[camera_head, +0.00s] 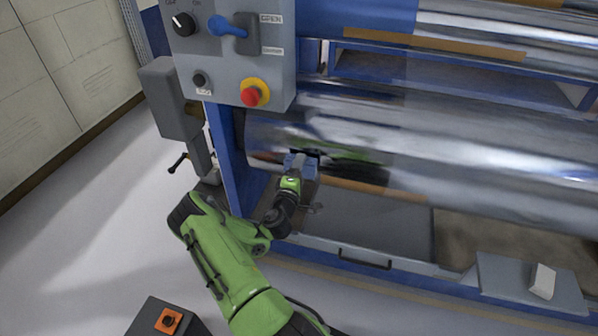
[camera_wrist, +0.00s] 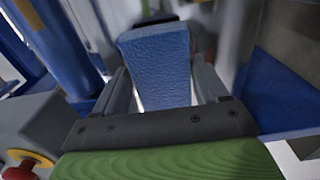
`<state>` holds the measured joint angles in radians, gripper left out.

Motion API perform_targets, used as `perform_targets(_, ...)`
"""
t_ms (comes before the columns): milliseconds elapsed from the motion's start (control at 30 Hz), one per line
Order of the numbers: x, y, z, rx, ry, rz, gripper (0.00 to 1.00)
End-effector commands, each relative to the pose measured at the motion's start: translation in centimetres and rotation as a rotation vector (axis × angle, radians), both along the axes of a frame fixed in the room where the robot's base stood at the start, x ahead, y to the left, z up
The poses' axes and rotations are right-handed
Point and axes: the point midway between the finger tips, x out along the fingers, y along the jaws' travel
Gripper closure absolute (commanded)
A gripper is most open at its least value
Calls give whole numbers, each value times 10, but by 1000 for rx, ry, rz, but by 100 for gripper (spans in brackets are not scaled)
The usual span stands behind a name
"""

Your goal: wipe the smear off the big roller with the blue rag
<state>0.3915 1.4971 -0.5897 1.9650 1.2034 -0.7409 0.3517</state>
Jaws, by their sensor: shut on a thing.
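The big roller (camera_head: 480,150) is a shiny metal cylinder lying across the blue machine frame in the head view. My gripper (camera_head: 300,163) is at the lower front of its left part. It is shut on the blue rag (camera_wrist: 158,62), a textured block-like pad between the two fingers in the wrist view. In the head view only a little of the rag shows, close to the roller; I cannot tell whether it touches. Dark and green patches on the roller around the gripper look like reflections of my arm. I cannot pick out the smear among them.
A grey control panel (camera_head: 228,62) with a blue lever and a red stop button (camera_head: 254,93) stands above left. A blue frame post (camera_head: 228,150) is left of my gripper. Below are a grey tray (camera_head: 385,232) and a shelf with a white wedge (camera_head: 543,282).

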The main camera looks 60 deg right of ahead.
Motion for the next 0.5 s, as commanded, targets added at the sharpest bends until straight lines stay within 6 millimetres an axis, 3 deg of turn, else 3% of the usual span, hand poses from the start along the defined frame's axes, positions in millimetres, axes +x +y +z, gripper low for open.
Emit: perform_targets(500,2,-11,1,-1,-1,0,51)
